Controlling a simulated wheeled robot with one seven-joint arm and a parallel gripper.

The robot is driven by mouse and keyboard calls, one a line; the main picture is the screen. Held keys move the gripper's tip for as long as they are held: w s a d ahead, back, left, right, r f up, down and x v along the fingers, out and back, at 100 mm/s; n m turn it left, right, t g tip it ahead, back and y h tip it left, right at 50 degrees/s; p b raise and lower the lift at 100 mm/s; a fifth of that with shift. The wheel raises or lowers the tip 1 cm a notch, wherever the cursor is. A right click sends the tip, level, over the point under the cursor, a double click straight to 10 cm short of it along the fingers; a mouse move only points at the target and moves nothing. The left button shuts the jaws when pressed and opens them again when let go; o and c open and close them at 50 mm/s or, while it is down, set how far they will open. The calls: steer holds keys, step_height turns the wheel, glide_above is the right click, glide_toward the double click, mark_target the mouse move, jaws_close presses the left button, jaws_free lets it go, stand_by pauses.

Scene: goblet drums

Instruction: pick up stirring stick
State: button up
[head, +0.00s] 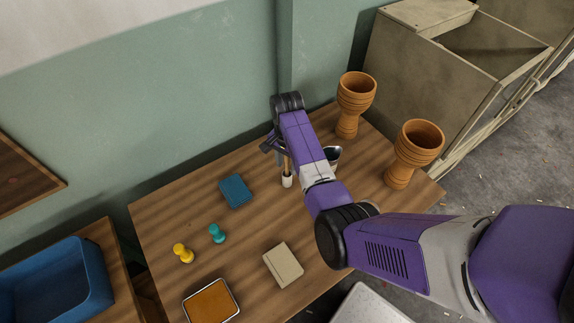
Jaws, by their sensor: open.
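A thin tan stick (287,164), which looks like the stirring stick, stands roughly upright at a small white piece (287,182) on the wooden table. I cannot tell whether the white piece is a holder or the stick's own end. My gripper (270,146) is at the back of the table, just left of and above the stick's upper part. Its jaws are open, with dark fingers seen small and partly covered by my purple wrist. The stick's top is close to the fingers or hidden by them; I cannot tell whether they touch.
Two orange-brown goblet drums, one farther back (348,108) and one nearer (411,155), stand at right. A dark cup (334,156) is partly behind my arm. A blue block (236,190), teal peg (217,233), yellow peg (183,253), beige box (283,264) and orange-filled tray (211,301) lie left and front.

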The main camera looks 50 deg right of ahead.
steer(key=shift+c, duration=0.2)
jaws_close()
